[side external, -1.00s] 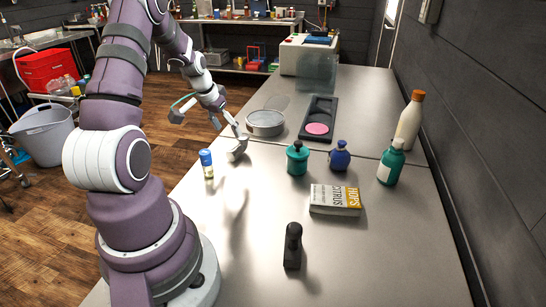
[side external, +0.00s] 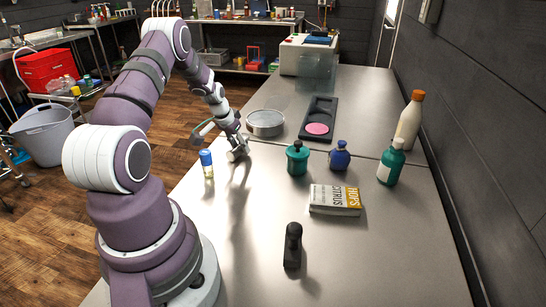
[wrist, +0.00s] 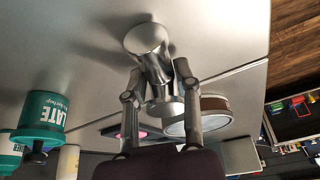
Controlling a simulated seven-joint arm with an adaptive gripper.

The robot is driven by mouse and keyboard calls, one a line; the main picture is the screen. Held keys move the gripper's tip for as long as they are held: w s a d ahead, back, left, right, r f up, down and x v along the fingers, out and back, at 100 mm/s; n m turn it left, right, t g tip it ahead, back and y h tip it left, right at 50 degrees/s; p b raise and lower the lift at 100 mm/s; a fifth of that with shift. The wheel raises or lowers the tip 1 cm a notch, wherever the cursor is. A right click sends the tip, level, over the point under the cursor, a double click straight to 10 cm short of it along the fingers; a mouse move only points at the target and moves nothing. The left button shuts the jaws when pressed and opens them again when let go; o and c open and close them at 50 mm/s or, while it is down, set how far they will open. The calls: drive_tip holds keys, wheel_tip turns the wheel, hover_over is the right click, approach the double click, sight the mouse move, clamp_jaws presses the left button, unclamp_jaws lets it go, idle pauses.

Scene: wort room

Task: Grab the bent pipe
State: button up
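The bent pipe (wrist: 155,65) is a shiny silver metal elbow with round ends. In the wrist view it lies between the two fingers of my gripper (wrist: 158,78). One finger is on each side, close to the pipe's walls. I cannot tell whether both fingers touch it or are shut on it. In the side external view my gripper (side external: 240,142) is low at the table's left edge, by the pipe (side external: 236,154), which is small and partly covered there. The pipe seems to rest on the table.
A green jar (side external: 297,158), blue bottle (side external: 340,157) and book (side external: 335,199) stand right.

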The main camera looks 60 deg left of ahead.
clamp_jaws()
